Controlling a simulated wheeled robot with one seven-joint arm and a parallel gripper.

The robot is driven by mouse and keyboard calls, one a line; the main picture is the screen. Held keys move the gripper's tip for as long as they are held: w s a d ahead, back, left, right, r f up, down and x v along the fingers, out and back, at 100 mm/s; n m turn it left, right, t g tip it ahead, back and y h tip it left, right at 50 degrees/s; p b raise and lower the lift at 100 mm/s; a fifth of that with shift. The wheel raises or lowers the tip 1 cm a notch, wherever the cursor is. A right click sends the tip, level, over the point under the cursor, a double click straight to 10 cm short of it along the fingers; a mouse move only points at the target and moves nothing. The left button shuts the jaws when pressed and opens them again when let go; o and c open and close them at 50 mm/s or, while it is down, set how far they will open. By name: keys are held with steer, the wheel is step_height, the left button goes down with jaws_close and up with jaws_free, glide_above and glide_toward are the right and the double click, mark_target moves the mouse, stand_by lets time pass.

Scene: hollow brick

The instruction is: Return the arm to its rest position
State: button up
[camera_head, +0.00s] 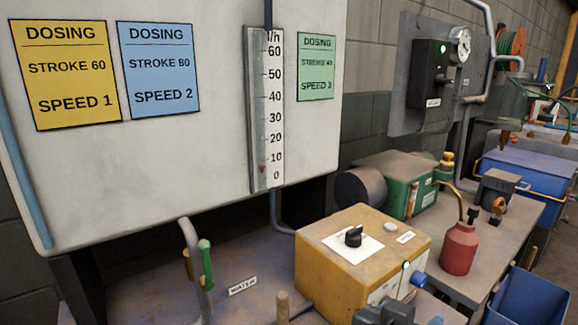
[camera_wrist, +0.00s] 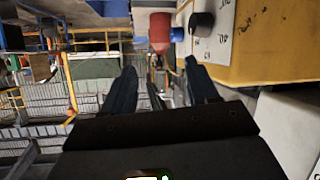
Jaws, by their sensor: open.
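My gripper (camera_wrist: 160,66) shows in the wrist view with its two dark fingers apart and nothing held between them. The yellow dosing box (camera_head: 345,262) stands on the bench in the head view, with a black knob (camera_head: 353,236) on a white plate on top and a lit green lamp on its front. In the wrist view the yellow box (camera_wrist: 275,45) is at the upper right, beside the right finger and seemingly apart from it. A blue knob (camera_head: 418,280) sticks out of its front. A dark grey part at the bottom edge of the head view seems to be mine.
A red oil can (camera_head: 459,248) stands right of the yellow box, with a green motor unit (camera_head: 400,182) behind. A blue bin (camera_head: 528,300) is at lower right. A curved pipe with a green handle (camera_head: 206,263) rises at left.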

steer(key=s+d+f+n+t+y, duration=0.2)
steer(key=s+f+n+y, duration=0.55)
steer(key=s+f, duration=0.75)
steer(key=s+d+r+t+y, duration=0.1)
steer(key=s+r, duration=0.4)
steer(key=s, duration=0.5)
steer(key=s+r+t+y, duration=0.1)
steer(key=s+r, duration=0.4)
steer(key=s, duration=0.5)
steer(key=shift+s+d+r+t, duration=0.25)
steer(key=shift+d+r+t, duration=0.1)
steer(key=shift+t, duration=0.25)
steer(key=shift+m, duration=0.25)
